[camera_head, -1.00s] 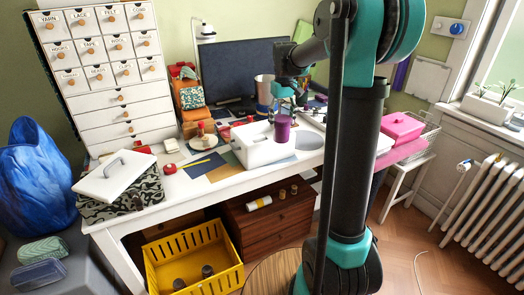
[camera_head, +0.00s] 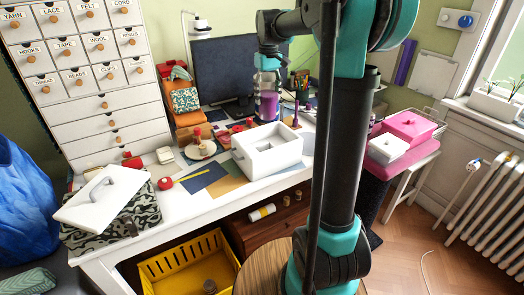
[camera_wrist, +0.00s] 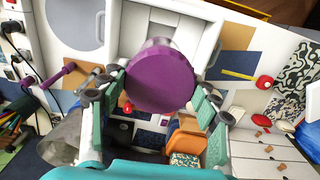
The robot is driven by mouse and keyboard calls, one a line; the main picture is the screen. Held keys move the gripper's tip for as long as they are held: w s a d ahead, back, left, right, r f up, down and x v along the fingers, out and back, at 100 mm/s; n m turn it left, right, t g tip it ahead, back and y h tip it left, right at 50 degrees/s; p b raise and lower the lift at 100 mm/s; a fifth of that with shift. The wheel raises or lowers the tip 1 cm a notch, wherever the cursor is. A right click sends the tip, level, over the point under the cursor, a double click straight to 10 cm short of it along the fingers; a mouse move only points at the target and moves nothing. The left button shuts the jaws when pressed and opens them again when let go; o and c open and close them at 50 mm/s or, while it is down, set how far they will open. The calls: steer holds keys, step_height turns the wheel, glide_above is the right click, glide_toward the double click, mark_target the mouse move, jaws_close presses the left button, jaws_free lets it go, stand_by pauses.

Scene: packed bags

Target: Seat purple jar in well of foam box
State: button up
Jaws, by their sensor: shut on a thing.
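The purple jar (camera_head: 266,104) is held upright in my gripper (camera_head: 268,90), above the desk and behind the foam box in the head view. The white foam box (camera_head: 252,166) stands open on the desk with a recessed well (camera_head: 270,145) in its top. In the wrist view the jar's round purple face (camera_wrist: 160,76) sits between the two green fingers and hides part of the foam box (camera_wrist: 112,28). The jar is apart from the box, and the well looks empty where it shows.
A white lid with a handle (camera_head: 102,200) lies on a camouflage case (camera_head: 140,218) at the left. A round stand with a jar (camera_head: 201,145), red items and a dark purple bottle (camera_head: 297,113) are near the box. A monitor (camera_head: 236,72) stands behind.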

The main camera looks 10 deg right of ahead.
mark_target(267, 114)
step_height(267, 114, down, 20)
steer(key=shift+w+r, duration=0.1)
stand_by(0.5)
steer(key=o, duration=1.8)
step_height(267, 114, up, 12)
steer(key=shift+f, duration=0.1)
steer(key=s+d+f+m+t, duration=0.1)
steer(key=s+f, duration=0.3)
steer(key=s, duration=0.5)
steer(key=s+d+f+m+t, duration=0.1)
steer(key=s+f+m, duration=0.1)
steer(key=s+f, duration=0.3)
steer(key=s+d+f+m+t, duration=0.1)
steer(key=s+f, duration=0.4)
steer(key=s, duration=0.9)
steer(key=shift+d+m+t, duration=0.3)
steer(key=shift+d+t, duration=0.2)
steer(key=shift+t, duration=0.1)
